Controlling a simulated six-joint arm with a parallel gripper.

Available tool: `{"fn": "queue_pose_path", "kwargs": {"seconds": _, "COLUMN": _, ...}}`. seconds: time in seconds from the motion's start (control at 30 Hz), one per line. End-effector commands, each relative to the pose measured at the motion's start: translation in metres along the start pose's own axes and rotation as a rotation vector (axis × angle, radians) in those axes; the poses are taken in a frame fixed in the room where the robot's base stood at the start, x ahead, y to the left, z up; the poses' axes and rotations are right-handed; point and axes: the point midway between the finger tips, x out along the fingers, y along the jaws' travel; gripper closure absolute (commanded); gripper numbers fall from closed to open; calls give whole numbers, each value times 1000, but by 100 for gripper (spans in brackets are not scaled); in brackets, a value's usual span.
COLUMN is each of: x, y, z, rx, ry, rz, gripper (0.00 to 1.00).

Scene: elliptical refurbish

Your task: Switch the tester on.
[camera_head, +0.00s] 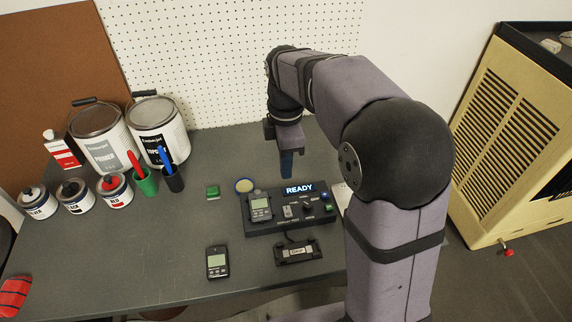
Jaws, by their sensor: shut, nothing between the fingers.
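The tester (272,227) is a dark box on the grey table, right of the middle, with a meter-like unit (260,209) on its left part. Its display (299,189) glows and reads "READY". Its panel has a light switch (288,212), a dark knob (307,204), and small blue and green spots at the right end; the switch's position is too small to tell. My gripper (286,176) is shut and empty, pointing down behind the display. Its tip is close to the display's back edge, and I cannot tell whether they touch.
A second handheld meter (217,262) and a black cradle (298,251) lie in front of the tester. A green block (212,192) and a yellow-rimmed disc (244,185) are to its left. Cans, tins and pen cups (146,181) stand at the back left. The table's front left is mostly clear.

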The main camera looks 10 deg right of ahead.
Motion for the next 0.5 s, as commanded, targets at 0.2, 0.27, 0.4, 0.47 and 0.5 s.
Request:
{"fn": "queue_pose_path", "kwargs": {"seconds": 0.2, "x": -13, "y": 1, "z": 0, "rx": 0, "ry": 0, "rz": 0, "gripper": 100}}
{"fn": "queue_pose_path", "kwargs": {"seconds": 0.27, "x": -19, "y": 2, "z": 0, "rx": 0, "ry": 0, "rz": 0, "gripper": 100}}
{"fn": "queue_pose_path", "kwargs": {"seconds": 0.4, "x": -35, "y": 4, "z": 0, "rx": 0, "ry": 0, "rz": 0, "gripper": 100}}
{"fn": "queue_pose_path", "kwargs": {"seconds": 0.47, "x": -42, "y": 5, "z": 0, "rx": 0, "ry": 0, "rz": 0, "gripper": 100}}
{"fn": "queue_pose_path", "kwargs": {"seconds": 0.5, "x": -47, "y": 6, "z": 0, "rx": 0, "ry": 0, "rz": 0, "gripper": 100}}
